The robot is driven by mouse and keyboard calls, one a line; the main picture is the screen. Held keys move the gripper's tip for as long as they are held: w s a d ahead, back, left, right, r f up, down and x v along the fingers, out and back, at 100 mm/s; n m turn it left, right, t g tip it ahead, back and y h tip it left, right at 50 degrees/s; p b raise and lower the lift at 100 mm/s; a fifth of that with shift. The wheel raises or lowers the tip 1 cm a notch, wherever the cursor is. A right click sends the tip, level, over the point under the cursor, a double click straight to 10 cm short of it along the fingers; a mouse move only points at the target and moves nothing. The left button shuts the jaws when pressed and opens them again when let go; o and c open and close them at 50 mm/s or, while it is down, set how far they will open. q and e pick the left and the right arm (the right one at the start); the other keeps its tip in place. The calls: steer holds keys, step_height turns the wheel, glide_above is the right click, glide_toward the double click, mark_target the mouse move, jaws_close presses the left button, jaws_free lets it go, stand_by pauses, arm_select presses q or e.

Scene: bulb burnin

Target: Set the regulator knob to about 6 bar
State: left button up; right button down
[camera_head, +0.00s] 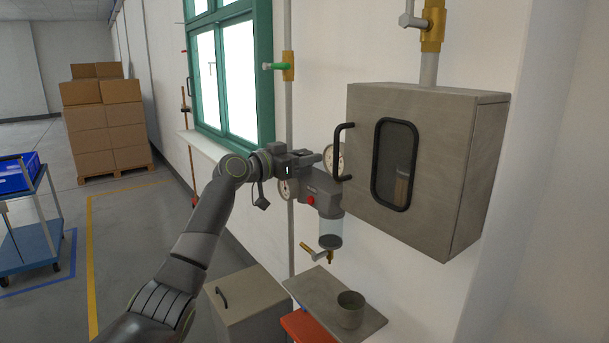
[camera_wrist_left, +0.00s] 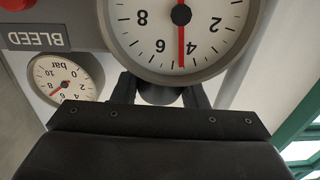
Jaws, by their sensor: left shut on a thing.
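The grey regulator unit (camera_head: 327,203) is on the wall pipe, with a red button and a clear bowl below. My left gripper (camera_head: 316,159) reaches its upper part. In the left wrist view the gripper (camera_wrist_left: 160,100) is shut on a dark round knob (camera_wrist_left: 160,94), mostly hidden by the jaws, just below a large gauge (camera_wrist_left: 225,58). That gauge appears upside down; its red needle points between 4 and 6, somewhat nearer 4. A smaller bar gauge (camera_wrist_left: 80,92) sits at left, its red needle toward the lower left. My right gripper is not in view.
A grey cabinet (camera_head: 470,175) with a black handle (camera_head: 342,152) stands out from the wall close right of the gripper. A drain valve (camera_head: 318,251) hangs below the bowl. A shelf (camera_head: 310,287) with a grey cup (camera_head: 350,310) is beneath. A green-handled valve (camera_head: 275,66) is above.

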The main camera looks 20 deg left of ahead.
arm_select(q)
steer(key=shift+f+m+g+h+b, duration=0.3)
steer(key=shift+m+g+h+b, duration=0.2)
steer(key=shift+h+b, duration=0.15)
steer(key=shift+r+m+g+h+b, duration=0.2)
steer(key=shift+m+g+h+b, duration=0.35)
steer(key=shift+g+h, duration=0.25)
steer(key=shift+m+g+h, duration=0.45)
steer(key=shift+m+g, duration=0.15)
steer(key=shift+m, duration=0.05)
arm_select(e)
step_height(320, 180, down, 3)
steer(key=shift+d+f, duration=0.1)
arm_select(q)
steer(key=shift+f+m+g+h, duration=0.1)
steer(key=shift+m+g+h, duration=0.2)
steer(key=shift+m+g, duration=0.15)
steer(key=o, duration=0.7)
steer(key=b+v, duration=0.4)
steer(key=v, duration=1.3)
steer(key=shift+a, duration=0.15)
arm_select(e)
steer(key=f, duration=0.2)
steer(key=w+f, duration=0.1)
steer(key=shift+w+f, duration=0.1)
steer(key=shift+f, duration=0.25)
